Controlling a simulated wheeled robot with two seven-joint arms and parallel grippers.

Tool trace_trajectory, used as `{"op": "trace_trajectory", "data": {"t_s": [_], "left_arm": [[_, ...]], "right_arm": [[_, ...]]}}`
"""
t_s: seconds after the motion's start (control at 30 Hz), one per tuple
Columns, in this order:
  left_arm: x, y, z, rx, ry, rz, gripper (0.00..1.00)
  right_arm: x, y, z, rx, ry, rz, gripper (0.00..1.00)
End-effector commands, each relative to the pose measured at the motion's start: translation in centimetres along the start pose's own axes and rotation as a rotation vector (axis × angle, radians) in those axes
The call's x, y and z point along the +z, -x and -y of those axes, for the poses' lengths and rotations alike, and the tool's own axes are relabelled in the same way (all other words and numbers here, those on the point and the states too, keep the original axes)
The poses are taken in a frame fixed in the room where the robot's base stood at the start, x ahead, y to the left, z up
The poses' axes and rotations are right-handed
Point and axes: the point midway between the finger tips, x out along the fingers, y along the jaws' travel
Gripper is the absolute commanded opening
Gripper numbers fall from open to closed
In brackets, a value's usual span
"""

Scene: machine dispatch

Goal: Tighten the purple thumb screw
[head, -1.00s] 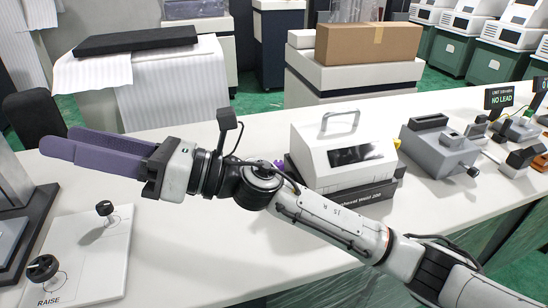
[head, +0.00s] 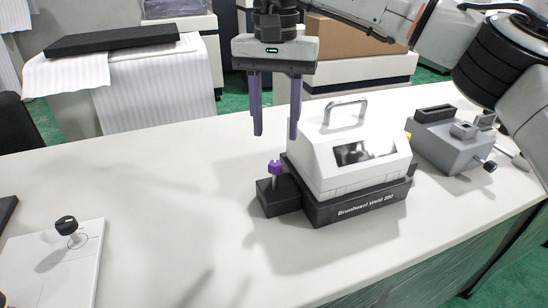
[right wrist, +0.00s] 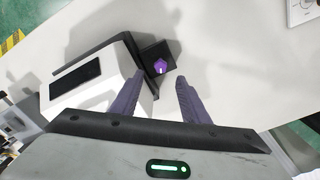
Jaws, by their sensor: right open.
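My left gripper is not in view.
A metal handle (head: 345,108) rises from the white machine. A grey device (head: 450,143) stands to its right. A white plate with a black knob (head: 66,226) lies at the left. The table between is clear.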

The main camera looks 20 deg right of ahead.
Motion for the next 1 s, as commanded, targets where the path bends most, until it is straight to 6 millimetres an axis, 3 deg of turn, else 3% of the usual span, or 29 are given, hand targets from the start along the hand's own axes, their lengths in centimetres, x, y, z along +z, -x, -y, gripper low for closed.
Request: {"op": "trace_trajectory", "data": {"t_s": [0.2,0.4,0.8,1.0], "left_arm": [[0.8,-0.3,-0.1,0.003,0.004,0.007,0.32],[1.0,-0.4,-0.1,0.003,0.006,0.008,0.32],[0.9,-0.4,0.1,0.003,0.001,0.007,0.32],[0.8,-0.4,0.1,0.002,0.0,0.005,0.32]], "right_arm": [[0.1,-4.5,0.0,0.0,-0.001,0.003,0.42],[0.1,-7.0,0.1,-0.002,-0.001,0.003,0.42],[0.1,-7.9,0.1,-0.004,-0.001,0.003,0.42],[0.1,-7.9,0.1,-0.004,-0.001,0.003,0.1]]}}
